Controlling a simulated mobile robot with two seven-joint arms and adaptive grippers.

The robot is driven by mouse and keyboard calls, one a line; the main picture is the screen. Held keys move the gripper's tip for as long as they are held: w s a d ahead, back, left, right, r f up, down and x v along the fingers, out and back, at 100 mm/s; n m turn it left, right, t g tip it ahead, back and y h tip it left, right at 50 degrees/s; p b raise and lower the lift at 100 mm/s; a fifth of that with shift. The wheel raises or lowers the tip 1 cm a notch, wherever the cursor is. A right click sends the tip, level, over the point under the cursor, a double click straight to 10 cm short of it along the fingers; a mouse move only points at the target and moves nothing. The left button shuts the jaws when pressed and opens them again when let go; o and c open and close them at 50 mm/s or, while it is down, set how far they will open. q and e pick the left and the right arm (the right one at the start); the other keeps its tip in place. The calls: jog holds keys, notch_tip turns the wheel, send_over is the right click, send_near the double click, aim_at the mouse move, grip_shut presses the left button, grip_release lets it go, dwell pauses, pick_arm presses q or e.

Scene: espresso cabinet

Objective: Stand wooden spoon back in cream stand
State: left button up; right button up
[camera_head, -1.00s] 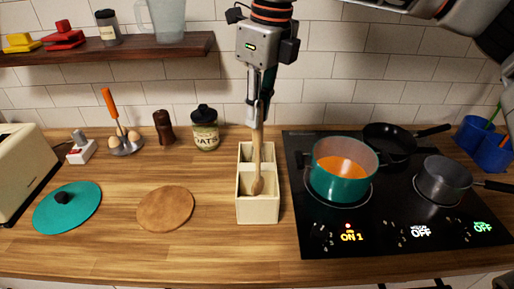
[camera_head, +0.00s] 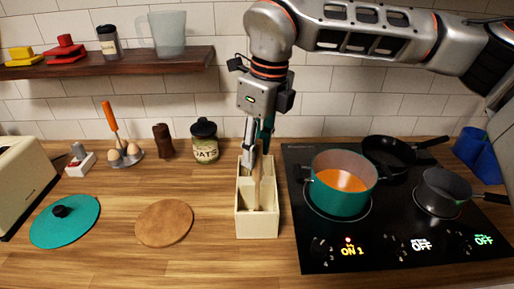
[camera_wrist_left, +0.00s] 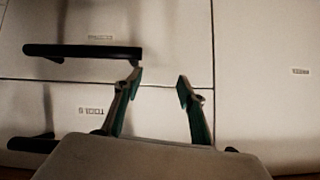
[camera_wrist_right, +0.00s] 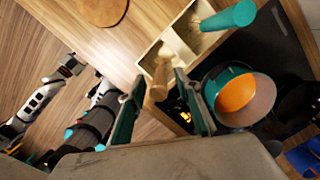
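The wooden spoon (camera_head: 257,190) stands nearly upright in the front compartment of the cream stand (camera_head: 257,226). Its upper part lies between the fingers of my right gripper (camera_head: 257,148), which is just above the stand. In the right wrist view, my right gripper (camera_wrist_right: 160,105) is open, with gaps beside the spoon (camera_wrist_right: 161,76). The stand (camera_wrist_right: 184,54) shows beyond it. The spoon's lower end is partly hidden by the stand's front wall. My left gripper (camera_wrist_left: 157,88) is open and empty in front of pale cabinet fronts.
A teal pot (camera_head: 340,186) of orange soup sits on the lit hob (camera_head: 320,255), close right of the stand. A teal-ended utensil (camera_wrist_right: 228,18) rises near the stand. An oats jar (camera_head: 205,145) stands behind left. Counter around the round wooden board (camera_head: 164,223) is clear.

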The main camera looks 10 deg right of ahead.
jog(key=shift+r, duration=0.15)
notch_tip(320, 180, up, 12)
jog(key=s+d, duration=0.1)
jog(key=shift+b, duration=0.45)
jog(key=shift+d, duration=0.1)
